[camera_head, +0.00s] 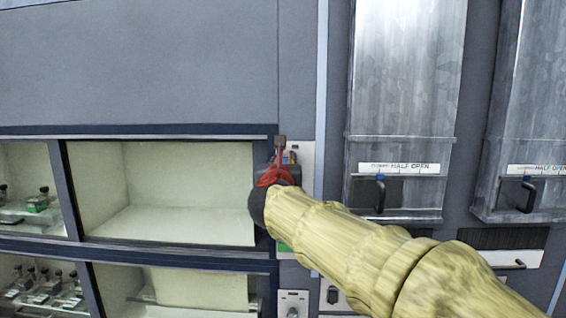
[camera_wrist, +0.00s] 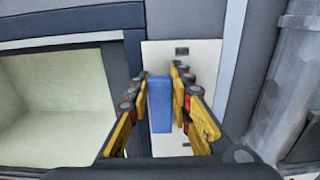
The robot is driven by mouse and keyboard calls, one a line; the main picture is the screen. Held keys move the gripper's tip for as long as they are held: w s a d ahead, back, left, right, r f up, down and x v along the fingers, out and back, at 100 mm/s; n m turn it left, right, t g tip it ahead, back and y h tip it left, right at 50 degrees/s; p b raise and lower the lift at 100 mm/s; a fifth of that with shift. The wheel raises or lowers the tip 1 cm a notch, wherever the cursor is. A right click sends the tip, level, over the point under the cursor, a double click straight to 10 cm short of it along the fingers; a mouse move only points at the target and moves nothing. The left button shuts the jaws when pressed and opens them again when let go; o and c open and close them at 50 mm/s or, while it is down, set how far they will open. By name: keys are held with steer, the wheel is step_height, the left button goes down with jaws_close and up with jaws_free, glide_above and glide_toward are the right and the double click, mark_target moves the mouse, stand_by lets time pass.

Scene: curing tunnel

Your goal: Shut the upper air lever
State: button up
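In the wrist view a blue upright handle (camera_wrist: 160,104) stands in front of a pale wall plate (camera_wrist: 205,60); I take it to be the upper air lever. My gripper (camera_wrist: 157,82) is open, with one yellow finger on each side of the handle. I cannot tell whether either finger touches it. In the head view my gripper (camera_head: 278,168) is at the narrow plate (camera_head: 305,165) right of the upper compartment. My gripper and arm hide the handle there.
Open compartments (camera_head: 180,190) with small fittings lie to the left. Two metal chutes (camera_head: 405,70) with dark handles and "HALF OPEN" labels are to the right. A lower plate with a round knob (camera_head: 293,310) sits below my gripper.

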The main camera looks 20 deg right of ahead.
mark_target(306, 180)
jaws_close()
steer(key=shift+d+b, duration=0.15)
steer(key=shift+b, duration=0.25)
steer(key=d+f+m+b, duration=0.1)
steer(key=m+b, duration=0.3)
steer(key=b, duration=0.1)
steer(key=s+d+f+m+b, duration=0.1)
steer(key=d+m+b, duration=0.1)
steer(key=m+b, duration=0.3)
steer(key=d+f+m+b, duration=0.2)
steer(key=m+b, duration=0.2)
steer(key=b, duration=0.2)
steer(key=shift+s+f+m, duration=0.1)
steer(key=shift+s+m, duration=0.25)
steer(key=shift+m, duration=0.05)
steer(key=f+m+b, duration=0.1)
steer(key=m+b, duration=0.3)
steer(key=b, duration=0.1)
steer(key=shift+d+f, duration=0.2)
steer(key=shift+f, duration=0.2)
steer(key=o, duration=0.5)
jaws_free()
